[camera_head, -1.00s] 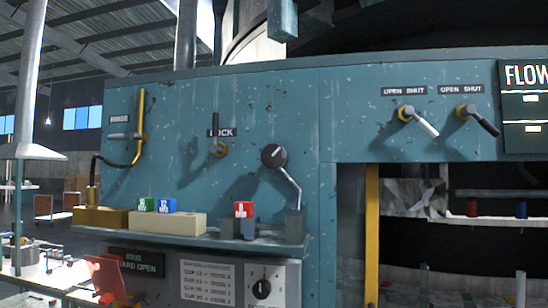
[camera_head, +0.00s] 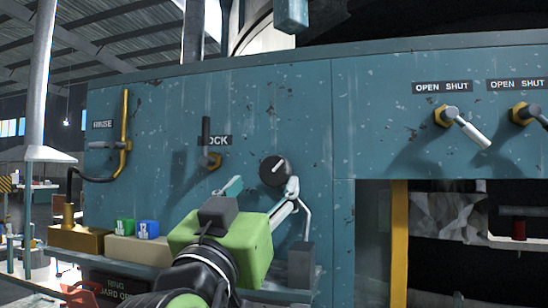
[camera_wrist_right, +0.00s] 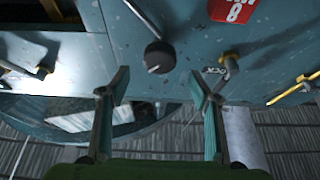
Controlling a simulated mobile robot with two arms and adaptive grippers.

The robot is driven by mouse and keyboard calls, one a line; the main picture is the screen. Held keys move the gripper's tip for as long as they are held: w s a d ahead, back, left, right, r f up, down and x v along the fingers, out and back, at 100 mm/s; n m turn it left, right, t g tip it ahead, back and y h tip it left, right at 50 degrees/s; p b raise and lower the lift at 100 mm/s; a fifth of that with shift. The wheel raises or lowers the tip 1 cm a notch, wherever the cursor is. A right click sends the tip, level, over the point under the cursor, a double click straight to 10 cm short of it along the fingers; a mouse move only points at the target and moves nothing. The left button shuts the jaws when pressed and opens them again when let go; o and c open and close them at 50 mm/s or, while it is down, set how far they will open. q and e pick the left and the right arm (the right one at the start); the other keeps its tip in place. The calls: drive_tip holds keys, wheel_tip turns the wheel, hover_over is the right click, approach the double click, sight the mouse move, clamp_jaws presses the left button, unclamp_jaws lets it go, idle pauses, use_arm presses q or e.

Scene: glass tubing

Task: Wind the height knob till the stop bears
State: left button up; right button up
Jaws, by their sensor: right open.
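A round black knob (camera_head: 276,170) with a white pointer mark sits on the teal panel (camera_head: 270,100). It carries no label I can read, so I cannot confirm it is the height knob. A bent metal rod (camera_head: 307,215) runs from below it to a grey block (camera_head: 301,265) on the ledge. My right gripper (camera_head: 262,188) is open in front of the knob. In the right wrist view, the knob (camera_wrist_right: 159,57) lies beyond and between the open fingertips (camera_wrist_right: 158,84), apparently apart from them. My left gripper is not in view.
A lock lever (camera_head: 206,140) stands upright left of the knob, and a yellow rinse pipe (camera_head: 124,130) is further left. A red block (camera_wrist_right: 232,10) shows in the wrist view. Two valve levers (camera_head: 468,128) are at right.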

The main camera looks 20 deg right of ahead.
sight(273, 174)
drive_tip(key=p+x, duration=0.1)
drive_tip(key=x, duration=0.3)
drive_tip(key=p+x, duration=0.1)
drive_tip(key=x, duration=0.1)
drive_tip(key=shift+w+d+f+p, duration=0.25)
drive_tip(key=shift+w+d+p, duration=0.05)
drive_tip(key=shift+w+d, duration=0.1)
drive_tip(key=shift+w+r+p, duration=0.25)
drive_tip(key=shift+r+p, duration=0.2)
drive_tip(key=shift+w+d+f, duration=0.2)
drive_tip(key=shift+w+d, duration=0.1)
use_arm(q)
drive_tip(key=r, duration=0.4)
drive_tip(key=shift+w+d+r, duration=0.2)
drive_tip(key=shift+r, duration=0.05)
use_arm(e)
drive_tip(key=c, duration=1.1)
